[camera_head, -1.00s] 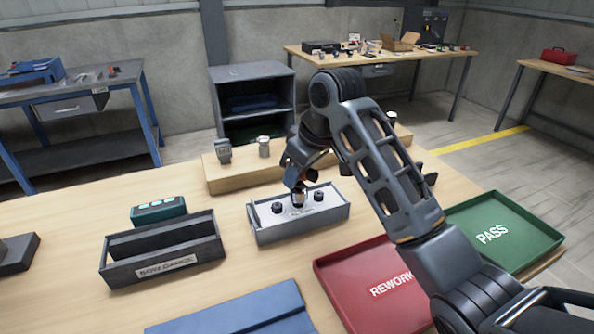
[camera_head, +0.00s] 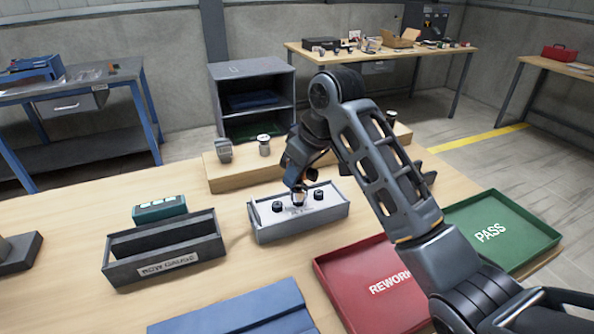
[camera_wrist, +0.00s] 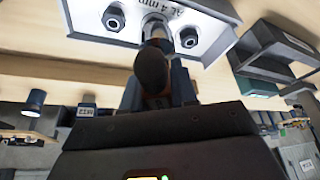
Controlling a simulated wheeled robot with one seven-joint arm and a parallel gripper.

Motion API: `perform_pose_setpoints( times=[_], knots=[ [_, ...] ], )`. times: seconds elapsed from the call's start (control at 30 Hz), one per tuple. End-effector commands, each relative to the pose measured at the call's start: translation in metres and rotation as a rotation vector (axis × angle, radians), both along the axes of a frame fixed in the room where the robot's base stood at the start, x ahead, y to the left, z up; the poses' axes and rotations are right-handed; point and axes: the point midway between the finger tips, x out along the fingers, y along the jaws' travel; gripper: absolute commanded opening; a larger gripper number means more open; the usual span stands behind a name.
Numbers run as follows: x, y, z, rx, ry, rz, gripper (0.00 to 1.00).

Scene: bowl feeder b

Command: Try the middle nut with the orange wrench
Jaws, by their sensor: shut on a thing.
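A pale grey fixture block (camera_head: 305,222) stands on the bench with black nuts on its top. The left nut (camera_head: 278,206) and right nut (camera_head: 319,195) show on either side of the held tool. My gripper (camera_head: 297,186) is shut on a dark-handled tool (camera_head: 298,198), upright over the middle of the block. Two nuts (camera_wrist: 113,20) (camera_wrist: 188,37) show in the wrist view.
A red REWORK tray (camera_head: 340,275) and a green PASS tray (camera_head: 535,240) lie at the right. A dark gauge holder (camera_head: 165,262), a teal device (camera_head: 159,211) and a blue mat (camera_head: 230,312) are at the left and front. A wooden riser (camera_head: 235,181) stands behind the block.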

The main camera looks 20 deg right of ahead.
Motion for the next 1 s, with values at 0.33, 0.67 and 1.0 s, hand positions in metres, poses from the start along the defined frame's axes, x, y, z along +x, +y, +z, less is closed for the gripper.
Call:
perform_pose_setpoints(
  times=[0.33,0.67,1.0],
  knots=[
    [0.0,0.0,-0.001,0.0,-0.001,0.0,0.0],
    [0.0,0.0,-0.005,0.0,-0.001,0.0,0.0],
    [0.0,0.0,-0.01,0.0,-0.001,0.0,0.0]
  ],
)
